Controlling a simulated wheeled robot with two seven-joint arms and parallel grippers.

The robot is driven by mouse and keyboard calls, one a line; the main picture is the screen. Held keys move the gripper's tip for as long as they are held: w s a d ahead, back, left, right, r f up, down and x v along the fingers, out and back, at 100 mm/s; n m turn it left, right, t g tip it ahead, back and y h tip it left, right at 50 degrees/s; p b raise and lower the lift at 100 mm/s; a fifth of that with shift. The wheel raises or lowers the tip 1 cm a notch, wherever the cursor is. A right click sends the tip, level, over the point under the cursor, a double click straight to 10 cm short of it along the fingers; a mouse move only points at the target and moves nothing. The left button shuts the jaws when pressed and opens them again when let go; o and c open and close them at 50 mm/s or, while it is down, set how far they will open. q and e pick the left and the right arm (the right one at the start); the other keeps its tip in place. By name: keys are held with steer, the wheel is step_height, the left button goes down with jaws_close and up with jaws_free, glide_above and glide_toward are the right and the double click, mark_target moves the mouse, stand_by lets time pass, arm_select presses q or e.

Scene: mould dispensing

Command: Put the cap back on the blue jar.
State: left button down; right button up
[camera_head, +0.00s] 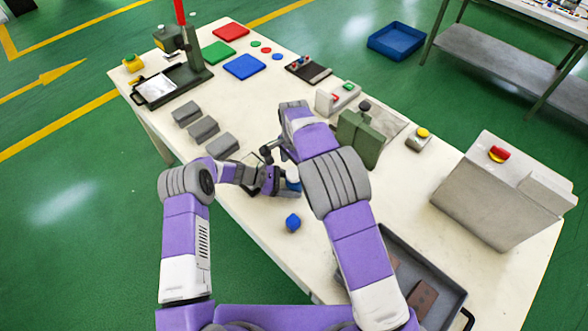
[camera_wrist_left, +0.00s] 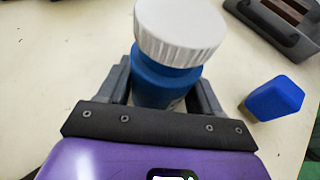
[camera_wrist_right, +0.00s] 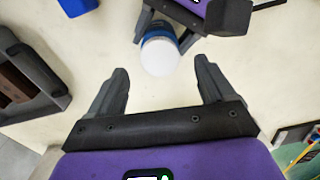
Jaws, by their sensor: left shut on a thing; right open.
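The blue jar (camera_wrist_left: 165,85) stands between the fingers of my left gripper (camera_wrist_left: 163,88), which is shut on its body. A white ribbed cap (camera_wrist_left: 180,30) sits on top of the jar; I cannot tell whether it is screwed tight. In the right wrist view the cap (camera_wrist_right: 160,57) is seen from above, with a blue rim of the jar behind it. My right gripper (camera_wrist_right: 160,75) is open and empty, its fingertips just short of the cap. In the head view the jar (camera_head: 293,184) is partly hidden by my right arm.
A loose blue block (camera_head: 293,222) lies near the table's front edge, close to the jar. A dark tray (camera_head: 456,296) with brown pieces is at the lower right. Several grey blocks (camera_head: 203,129) stand left of my grippers. A green device (camera_head: 360,137) stands behind.

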step_height(320, 180, up, 9)
steer(key=shift+f, duration=0.2)
arm_select(q)
steer(key=shift+c, duration=0.5)
jaws_free()
steer(key=shift+a, duration=0.1)
steer(key=v, duration=0.7)
steer(key=shift+a+r, duration=0.15)
arm_select(e)
steer(key=shift+f, duration=0.15)
